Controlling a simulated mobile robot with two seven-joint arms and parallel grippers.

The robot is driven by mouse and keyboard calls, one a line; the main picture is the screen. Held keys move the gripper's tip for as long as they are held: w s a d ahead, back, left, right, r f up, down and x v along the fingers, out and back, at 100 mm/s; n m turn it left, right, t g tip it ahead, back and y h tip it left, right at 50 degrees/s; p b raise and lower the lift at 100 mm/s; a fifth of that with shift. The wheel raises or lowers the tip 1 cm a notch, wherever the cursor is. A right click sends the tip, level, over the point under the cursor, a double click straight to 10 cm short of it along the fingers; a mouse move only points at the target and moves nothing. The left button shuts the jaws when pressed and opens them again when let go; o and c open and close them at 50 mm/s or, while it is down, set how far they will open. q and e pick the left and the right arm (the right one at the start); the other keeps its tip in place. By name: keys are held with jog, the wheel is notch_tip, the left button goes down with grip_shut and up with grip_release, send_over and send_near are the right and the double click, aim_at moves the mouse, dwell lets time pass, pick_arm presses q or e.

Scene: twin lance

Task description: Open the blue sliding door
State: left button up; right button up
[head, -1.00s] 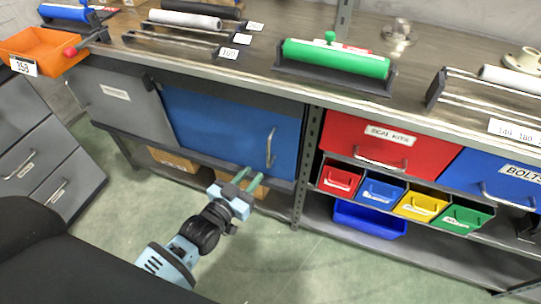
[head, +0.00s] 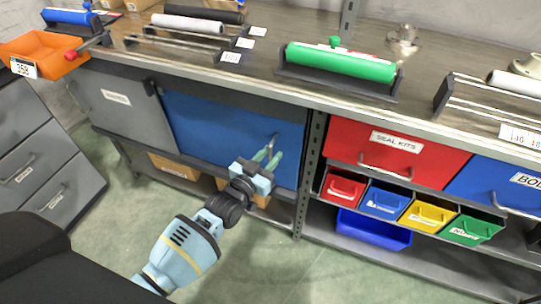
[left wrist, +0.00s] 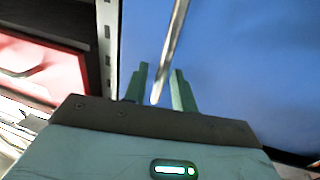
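The blue sliding door (head: 215,125) covers the right part of the cabinet under the workbench, beside a grey panel (head: 118,98). It also fills much of the left wrist view (left wrist: 235,60). Its metal bar handle (left wrist: 174,45) is near the door's right edge; only its upper part (head: 274,138) shows in the head view. My left gripper (head: 270,158) is at the handle. In the left wrist view its green fingers (left wrist: 160,88) are apart, with the bar running between them. Contact with the bar cannot be told. My right gripper is not in view.
A dark perforated post (head: 312,150) stands just right of the door. Beyond it are a red drawer (head: 395,150) and small coloured bins (head: 384,200). Rollers, including a green one (head: 340,62), lie on the bench. Grey drawers (head: 35,165) stand at left. Green floor is clear in front.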

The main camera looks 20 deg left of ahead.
pick_arm(q)
jog(key=shift+w+d, duration=0.1)
jog(key=shift+w, duration=0.25)
jog(key=shift+c, duration=0.5)
grip_shut()
